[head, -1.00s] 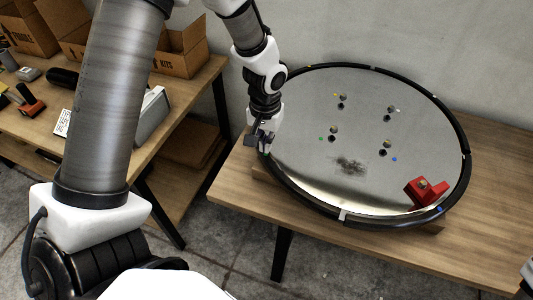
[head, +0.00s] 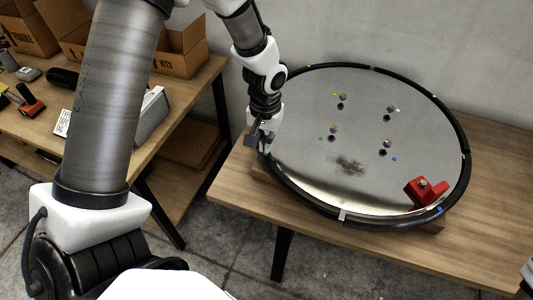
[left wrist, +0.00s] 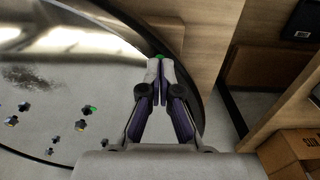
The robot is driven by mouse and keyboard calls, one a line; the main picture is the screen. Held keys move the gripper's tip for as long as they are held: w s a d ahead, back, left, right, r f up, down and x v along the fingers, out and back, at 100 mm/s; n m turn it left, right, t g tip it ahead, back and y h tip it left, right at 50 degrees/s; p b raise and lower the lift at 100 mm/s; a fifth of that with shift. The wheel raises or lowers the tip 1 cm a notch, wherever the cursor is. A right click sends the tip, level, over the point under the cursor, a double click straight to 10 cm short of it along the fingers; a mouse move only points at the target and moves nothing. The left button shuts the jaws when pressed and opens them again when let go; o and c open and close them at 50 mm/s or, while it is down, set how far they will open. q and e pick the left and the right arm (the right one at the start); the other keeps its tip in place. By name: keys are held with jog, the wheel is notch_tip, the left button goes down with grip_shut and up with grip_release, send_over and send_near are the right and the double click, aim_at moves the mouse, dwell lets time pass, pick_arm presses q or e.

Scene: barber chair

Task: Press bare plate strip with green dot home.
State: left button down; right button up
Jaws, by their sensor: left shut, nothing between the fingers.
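A large round bare metal plate (head: 300,165) lies on the right table with a black edge strip (head: 290,192) around its rim. My left gripper (head: 262,144) is at the plate's left edge, fingers down by the rim. In the left wrist view the closed fingertips (left wrist: 165,60) are at the black strip (left wrist: 136,42), with a green dot (left wrist: 159,56) right at the tips. The fingers are shut and empty. I cannot tell whether the strip is fully seated under them.
A red block (head: 425,191) sits on the plate near the lower right rim. Several studs and holes with coloured dots are on the plate's face. The left table (head: 190,105) holds cardboard boxes and tools. The right table's front right (head: 480,240) is clear.

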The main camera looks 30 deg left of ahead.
aim_at(265, 155)
pick_arm(q)
jog(key=shift+f+b, duration=1.05)
jog(key=shift+f, duration=0.75)
notch_tip(265, 155, up, 8)
jog(key=p, duration=0.7)
jog(key=shift+r+p, duration=0.2)
jog(key=shift+p, duration=0.15)
jog(key=shift+f, duration=0.1)
